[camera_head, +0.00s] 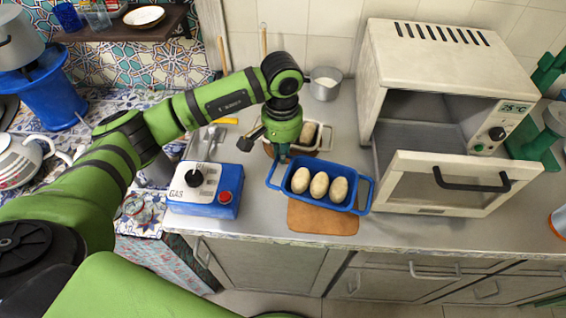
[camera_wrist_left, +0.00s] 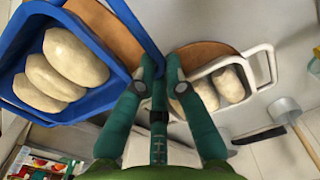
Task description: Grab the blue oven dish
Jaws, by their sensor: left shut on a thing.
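The blue oven dish (camera_head: 322,199) holds three pale, egg-shaped loaves and is near the front of the counter, over a brown board (camera_head: 322,218). It shows at the upper left in the left wrist view (camera_wrist_left: 97,98). My left gripper (camera_head: 283,158) comes down at the back left corner of the dish. In the left wrist view, its teal fingers (camera_wrist_left: 160,70) are closed around a blue edge of the dish. I cannot tell whether this is the rim or the handle, or whether the dish is lifted. My right gripper is not in view.
A white dish (camera_head: 325,137) with similar loaves stands just behind. An oven (camera_head: 430,90) with its door (camera_head: 450,182) open is at the right. A blue-and-white gas box (camera_head: 205,190) is at the left. A small pot (camera_head: 326,88) stands by the wall.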

